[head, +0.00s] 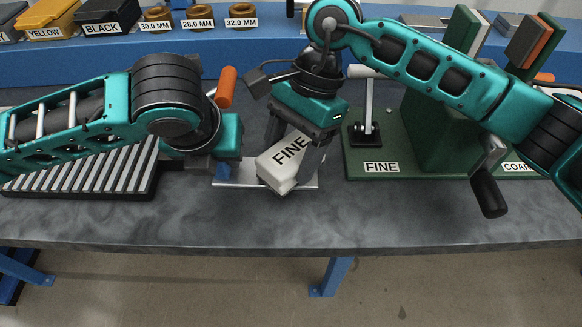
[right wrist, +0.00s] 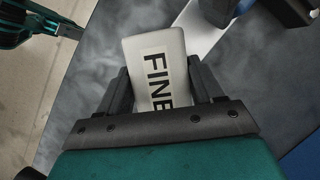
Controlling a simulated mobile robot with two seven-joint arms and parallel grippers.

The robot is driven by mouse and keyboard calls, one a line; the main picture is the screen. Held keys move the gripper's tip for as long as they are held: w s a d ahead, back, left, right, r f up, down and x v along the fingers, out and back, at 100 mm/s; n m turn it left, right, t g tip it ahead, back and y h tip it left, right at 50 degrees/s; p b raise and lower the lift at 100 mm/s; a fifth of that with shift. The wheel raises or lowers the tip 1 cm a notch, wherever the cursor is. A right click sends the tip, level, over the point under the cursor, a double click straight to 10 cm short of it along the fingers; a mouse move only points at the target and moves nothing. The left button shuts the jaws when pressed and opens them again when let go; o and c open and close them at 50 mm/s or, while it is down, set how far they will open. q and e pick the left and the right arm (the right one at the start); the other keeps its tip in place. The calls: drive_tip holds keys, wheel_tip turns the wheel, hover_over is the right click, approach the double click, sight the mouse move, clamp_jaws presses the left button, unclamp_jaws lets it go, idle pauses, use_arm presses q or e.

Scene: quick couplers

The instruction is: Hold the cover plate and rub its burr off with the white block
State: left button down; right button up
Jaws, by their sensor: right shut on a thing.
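The white block (head: 284,166), marked FINE, is between the fingers of my right gripper (head: 290,160), which is shut on it. The block is tilted, its lower end over the silver cover plate (head: 228,184). In the right wrist view, the block (right wrist: 156,62) sits between both fingers and the plate (right wrist: 203,30) shows behind it. I cannot tell whether block and plate touch. My left gripper (head: 208,165) is at the plate's left end; its fingers are mostly hidden, so its grip is unclear. The burr cannot be made out.
A ribbed dark rack (head: 80,172) lies left on the grey table (head: 250,228). A green fixture base (head: 400,150), labelled FINE, with a lever and crank, stands right. Labelled bins and rings line the blue shelf (head: 190,48) behind. The table's front strip is clear.

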drive_tip(key=shift+f, duration=0.4)
idle(0.5)
drive_tip(key=shift+a+r, duration=0.1)
drive_tip(key=shift+a, duration=1.15)
drive_tip(key=shift+d+r, duration=0.15)
drive_tip(key=shift+d, duration=0.6)
drive_tip(key=shift+d+r, duration=0.15)
drive_tip(key=shift+d, duration=0.55)
drive_tip(key=shift+d+f, duration=0.2)
drive_tip(key=shift+d, duration=1.25)
drive_tip(key=shift+r, duration=0.15)
